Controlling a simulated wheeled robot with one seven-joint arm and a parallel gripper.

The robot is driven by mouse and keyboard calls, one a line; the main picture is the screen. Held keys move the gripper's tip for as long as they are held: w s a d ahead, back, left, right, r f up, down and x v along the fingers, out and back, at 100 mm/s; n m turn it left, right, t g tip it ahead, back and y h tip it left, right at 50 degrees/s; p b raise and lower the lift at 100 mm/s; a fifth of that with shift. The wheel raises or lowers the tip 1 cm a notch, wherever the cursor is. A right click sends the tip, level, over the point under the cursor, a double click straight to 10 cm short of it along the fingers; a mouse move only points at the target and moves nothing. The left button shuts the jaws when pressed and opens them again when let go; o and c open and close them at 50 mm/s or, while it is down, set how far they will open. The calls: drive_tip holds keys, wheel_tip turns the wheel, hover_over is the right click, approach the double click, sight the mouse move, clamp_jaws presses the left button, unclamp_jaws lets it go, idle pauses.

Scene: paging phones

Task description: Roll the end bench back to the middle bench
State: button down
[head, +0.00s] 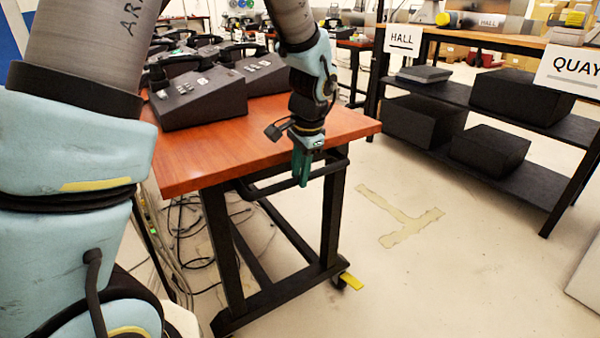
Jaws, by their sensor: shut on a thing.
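The end bench (200,165) has an orange-brown wooden top on a black frame with at least one caster. A black handle bar (285,182) runs along its near end below the top. My gripper (302,175) points down at that end and is shut on the handle bar, about midway along it; the fingers hide the part of the bar between them. A yellow tab (350,281) sticks out at the caster by the right leg. No other bench's edge against this one can be made out clearly.
Black desk phones (200,97) stand on the bench top. Cables (180,245) lie on the floor at left. A black shelf (530,182) with boxes and HALL and QUAY signs stands at right. A T-shaped floor mark (405,220) lies on clear floor between.

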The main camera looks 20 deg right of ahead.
idle(0.8)
drive_tip(key=shift+w+a+r, duration=0.1)
drive_tip(key=shift+w, duration=0.25)
drive_tip(key=w+a+p, duration=0.1)
drive_tip(key=w+p, duration=0.1)
drive_tip(key=w, duration=0.5)
drive_tip(key=w+a+p, duration=0.2)
drive_tip(key=w+p, duration=0.1)
drive_tip(key=w, duration=0.5)
drive_tip(key=w+a+p, duration=0.1)
drive_tip(key=w+p, duration=0.2)
drive_tip(key=w, duration=0.5)
drive_tip(key=shift+w+a, duration=0.1)
drive_tip(key=shift+a, duration=0.15)
drive_tip(key=shift+w+a+p, duration=0.1)
drive_tip(key=shift+w+p, duration=0.2)
drive_tip(key=shift+w, duration=0.1)
drive_tip(key=c, duration=0.9)
unclamp_jaws()
drive_tip(key=shift+o, duration=1.1)
